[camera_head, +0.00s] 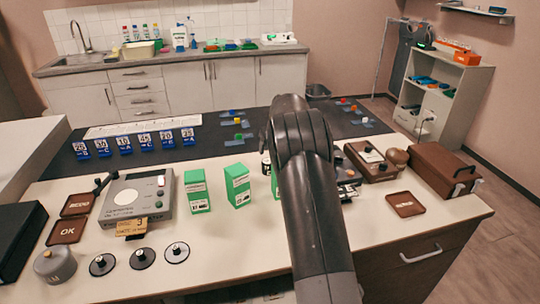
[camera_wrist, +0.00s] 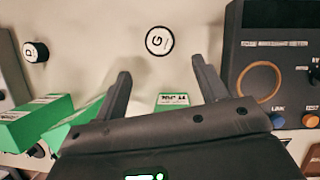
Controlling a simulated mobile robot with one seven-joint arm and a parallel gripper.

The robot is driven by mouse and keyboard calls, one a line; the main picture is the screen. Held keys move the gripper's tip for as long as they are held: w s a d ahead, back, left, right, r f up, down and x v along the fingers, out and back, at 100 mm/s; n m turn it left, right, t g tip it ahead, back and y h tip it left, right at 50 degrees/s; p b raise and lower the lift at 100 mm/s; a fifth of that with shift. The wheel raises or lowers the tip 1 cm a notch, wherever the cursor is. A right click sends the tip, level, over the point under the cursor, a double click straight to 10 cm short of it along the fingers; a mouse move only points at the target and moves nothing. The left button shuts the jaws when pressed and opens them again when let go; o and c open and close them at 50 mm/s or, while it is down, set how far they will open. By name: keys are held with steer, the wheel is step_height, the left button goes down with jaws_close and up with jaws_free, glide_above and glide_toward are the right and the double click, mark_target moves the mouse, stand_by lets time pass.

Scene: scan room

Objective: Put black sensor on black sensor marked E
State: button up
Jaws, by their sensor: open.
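In the wrist view, a short black sensor with a white top marked G (camera_wrist: 159,41) stands just beyond my gripper (camera_wrist: 160,76). My gripper is open, with nothing between its fingers. A second black sensor marked D (camera_wrist: 36,52) stands at the upper left, apart from the gripper. No sensor marked E can be made out in either view. In the head view my arm hides the gripper. A small black-and-white cylinder (camera_head: 266,165) shows at the arm's left edge; its letter is unreadable.
Green boxes (camera_head: 196,191) (camera_wrist: 30,122) stand left of my arm. A dark device with an orange ring (camera_wrist: 262,80) stands close right of my gripper.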

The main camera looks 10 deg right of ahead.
steer(key=s+a+r+n, duration=0.2)
steer(key=s+r+n, duration=0.65)
steer(key=s, duration=0.35)
steer(key=s+a+r+n, duration=0.2)
steer(key=s+r+n, duration=0.5)
steer(key=s+r, duration=0.4)
steer(key=s+a+f+n, duration=0.2)
steer(key=s+n, duration=0.7)
steer(key=s, duration=0.6)
steer(key=s+a+f+n+t, duration=0.1)
steer(key=s+a+f+n, duration=0.1)
steer(key=s+n, duration=0.7)
steer(key=shift+s+f+h, duration=0.4)
steer(key=shift+s+f, duration=0.2)
steer(key=shift+s, duration=2.3)
